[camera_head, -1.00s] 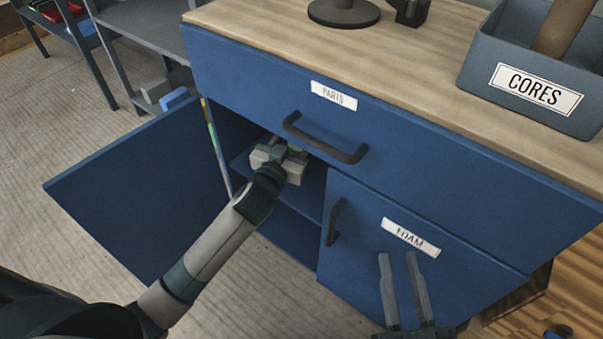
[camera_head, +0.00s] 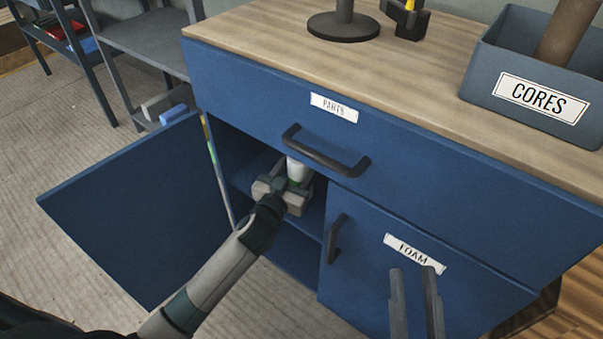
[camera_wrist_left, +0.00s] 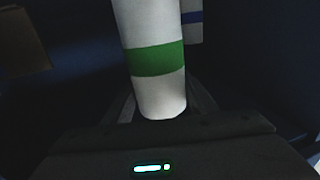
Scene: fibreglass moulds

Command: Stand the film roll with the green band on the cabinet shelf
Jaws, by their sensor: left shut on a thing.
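The film roll with the green band (camera_wrist_left: 155,61) stands roughly upright in the left wrist view, white with a green stripe near its lower end. In the head view its white upper part (camera_head: 297,170) shows just inside the open cabinet, under the drawer handle. My left gripper (camera_head: 290,188) is shut on the roll inside the cabinet opening. The cabinet shelf (camera_head: 318,214) shows beside the gripper; whether the roll's lower end touches it I cannot tell. My right gripper (camera_head: 416,300) is open and empty in front of the FOAM door.
The cabinet's left door (camera_head: 125,215) stands wide open. A white roll with a blue band (camera_wrist_left: 193,20) stands behind in the wrist view. The PARTS drawer (camera_head: 255,95) is shut above the opening, and the FOAM door (camera_head: 375,275) is shut. A CORES bin (camera_head: 480,85) sits on top.

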